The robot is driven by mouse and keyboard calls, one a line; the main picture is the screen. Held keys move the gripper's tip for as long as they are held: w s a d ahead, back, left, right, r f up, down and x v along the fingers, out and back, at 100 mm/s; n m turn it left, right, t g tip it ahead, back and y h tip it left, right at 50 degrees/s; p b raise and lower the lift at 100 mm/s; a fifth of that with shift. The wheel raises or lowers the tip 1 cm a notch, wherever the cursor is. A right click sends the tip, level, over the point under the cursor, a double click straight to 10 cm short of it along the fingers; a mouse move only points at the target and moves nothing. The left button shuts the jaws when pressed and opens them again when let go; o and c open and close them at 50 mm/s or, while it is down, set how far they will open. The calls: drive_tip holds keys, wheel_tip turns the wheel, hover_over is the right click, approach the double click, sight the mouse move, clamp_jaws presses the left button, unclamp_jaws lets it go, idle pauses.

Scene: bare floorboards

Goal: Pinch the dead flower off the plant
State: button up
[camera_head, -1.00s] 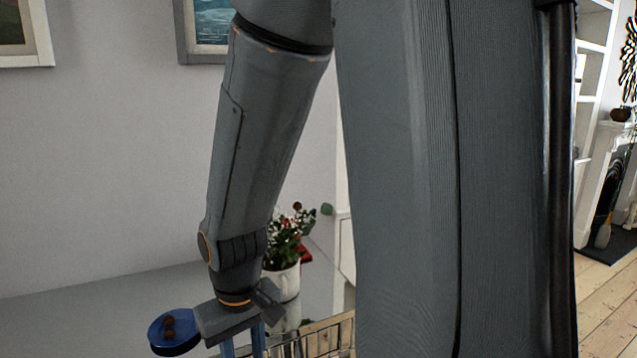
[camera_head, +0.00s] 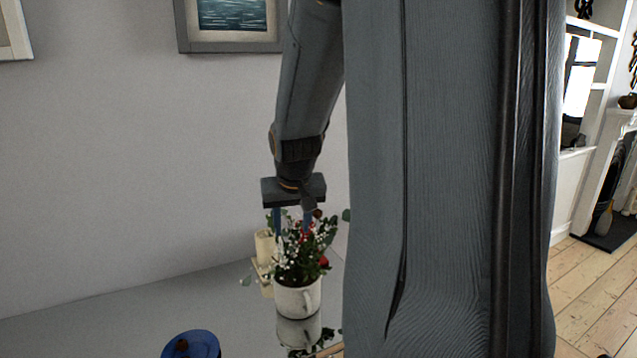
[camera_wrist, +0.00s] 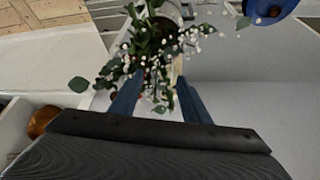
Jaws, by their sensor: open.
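The plant (camera_head: 300,260) has green leaves, small white blossoms and red parts, and stands in a white mug (camera_head: 297,301) on a glossy table. A small dark brown head (camera_head: 317,213) shows at its top right, beside my fingers; it may be the dead flower, but it is too small to be sure. My gripper (camera_head: 292,226) points down over the top of the plant, fingers apart, with foliage behind and between them. In the wrist view, the plant (camera_wrist: 150,48) lies just beyond my gripper (camera_wrist: 158,84), with leaves and white blossoms near the fingertips. Nothing is clearly held.
A blue round dish (camera_head: 203,342) with something brown on it sits left and in front of the mug; it also shows in the wrist view (camera_wrist: 268,8). A cream candle-like object (camera_head: 265,246) stands behind the plant's left side. The tabletop (camera_head: 110,318) at left is clear.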

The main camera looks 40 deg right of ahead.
drive_tip(key=m+t+h+p, duration=0.1)
drive_tip(key=m, duration=0.1)
approach(318, 210)
drive_tip(key=shift+p+x, duration=0.45)
drive_tip(key=shift+x, duration=3.7)
drive_tip(key=shift+a, duration=0.1)
clamp_jaws()
